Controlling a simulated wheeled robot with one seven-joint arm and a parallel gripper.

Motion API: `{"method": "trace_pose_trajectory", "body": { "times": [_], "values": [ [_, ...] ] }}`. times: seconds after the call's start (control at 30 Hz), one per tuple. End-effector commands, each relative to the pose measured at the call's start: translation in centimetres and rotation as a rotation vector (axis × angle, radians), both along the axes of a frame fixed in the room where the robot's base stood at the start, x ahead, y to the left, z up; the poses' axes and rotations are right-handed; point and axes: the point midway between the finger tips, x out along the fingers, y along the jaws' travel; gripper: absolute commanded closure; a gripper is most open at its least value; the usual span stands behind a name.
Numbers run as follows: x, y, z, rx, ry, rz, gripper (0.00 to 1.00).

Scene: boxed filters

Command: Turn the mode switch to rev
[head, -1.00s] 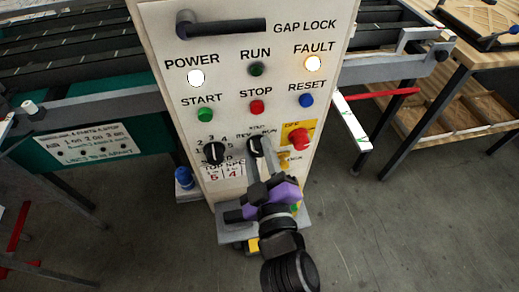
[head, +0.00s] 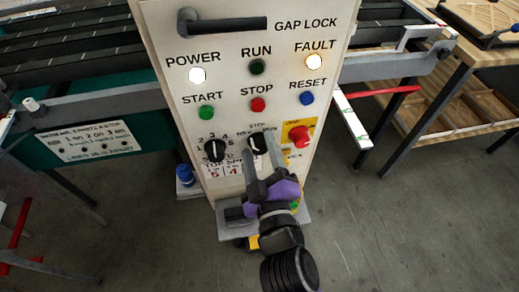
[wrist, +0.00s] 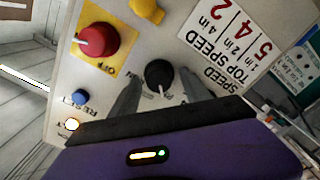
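The mode switch (head: 257,142) is a round black knob on the pale control panel, under the red STOP button, with REV at its left and RUN at its right. In the wrist view the knob (wrist: 159,74) shows a white pointer mark towards the bottom of the picture, roughly at the top label; its exact position is hard to read. My gripper (head: 258,158), with a purple body, is in front of the switch. In the wrist view my gripper (wrist: 158,92) is open, one grey finger on each side of the knob, with gaps showing. The fingers partly hide the labels.
A red emergency button (head: 300,136) on a yellow plate is close at the right. The speed knob (head: 214,151) is close at the left. START (head: 206,112), STOP (head: 258,104) and RESET (head: 307,98) buttons are above. The FAULT lamp (head: 314,61) is lit.

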Motion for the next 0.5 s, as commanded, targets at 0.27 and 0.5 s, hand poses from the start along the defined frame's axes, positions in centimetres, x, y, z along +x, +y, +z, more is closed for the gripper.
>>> {"method": "trace_pose_trajectory", "body": {
  "times": [0.27,0.5],
  "values": [
    [-1.6,-0.5,-0.3,0.000,0.002,0.001,0.45],
    [-5.3,-1.6,-0.3,0.001,0.002,0.000,0.45]
  ]
}}
